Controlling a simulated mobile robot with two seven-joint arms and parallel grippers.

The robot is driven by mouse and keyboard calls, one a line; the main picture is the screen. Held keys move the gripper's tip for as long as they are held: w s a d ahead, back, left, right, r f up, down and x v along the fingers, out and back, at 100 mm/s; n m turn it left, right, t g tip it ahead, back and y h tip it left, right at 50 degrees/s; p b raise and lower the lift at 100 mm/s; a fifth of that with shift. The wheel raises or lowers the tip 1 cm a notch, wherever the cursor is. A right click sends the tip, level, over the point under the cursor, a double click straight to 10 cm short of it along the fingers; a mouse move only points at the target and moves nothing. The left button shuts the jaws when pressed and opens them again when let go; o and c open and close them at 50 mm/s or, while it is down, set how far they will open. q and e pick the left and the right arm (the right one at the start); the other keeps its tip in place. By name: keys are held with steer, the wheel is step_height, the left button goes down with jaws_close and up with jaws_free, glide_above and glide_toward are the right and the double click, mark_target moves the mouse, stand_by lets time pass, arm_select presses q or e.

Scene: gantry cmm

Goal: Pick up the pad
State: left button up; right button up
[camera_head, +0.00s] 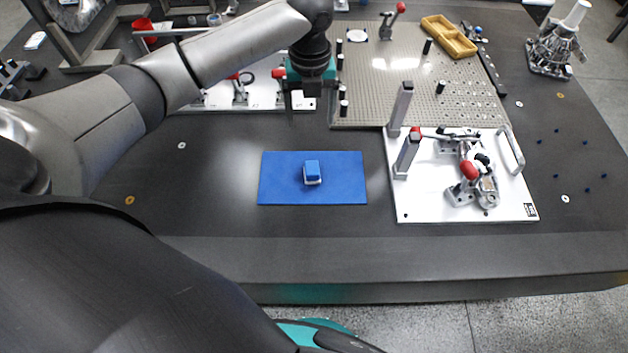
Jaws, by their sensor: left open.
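A small pad (312,170), blue on top with a whitish lower part, sits near the middle of a flat blue mat (280,191). The mat lies on the dark table in front of me. My left gripper (303,108) hangs from the arm that comes in from the left. It points down, open, beyond the far edge of the mat in the picture and apart from the pad. Its fingertips are small and hard to make out. My right gripper is not in view.
A white fixture plate (415,211) with metal posts and red-handled clamps stands right of the mat. A perforated plate (390,85) with pegs and a yellow tray (449,38) lies behind. Another white plate with clamps (262,97) is behind my left gripper. The table left of the mat is clear.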

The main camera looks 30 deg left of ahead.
arm_select(q)
step_height(320, 180, down, 2)
steer(key=b, duration=0.5)
glide_toward(312, 167)
step_height(312, 167, down, 6)
steer(key=shift+w+r, duration=0.15)
steer(key=shift+r, duration=0.05)
steer(key=f, duration=0.1)
steer(key=f+b, duration=0.1)
steer(key=f, duration=0.1)
steer(key=f+b, duration=0.1)
steer(key=shift+s+f, duration=0.25)
steer(key=shift+f, duration=0.1)
steer(key=shift+r, duration=0.1)
steer(key=c, duration=0.8)
jaws_close()
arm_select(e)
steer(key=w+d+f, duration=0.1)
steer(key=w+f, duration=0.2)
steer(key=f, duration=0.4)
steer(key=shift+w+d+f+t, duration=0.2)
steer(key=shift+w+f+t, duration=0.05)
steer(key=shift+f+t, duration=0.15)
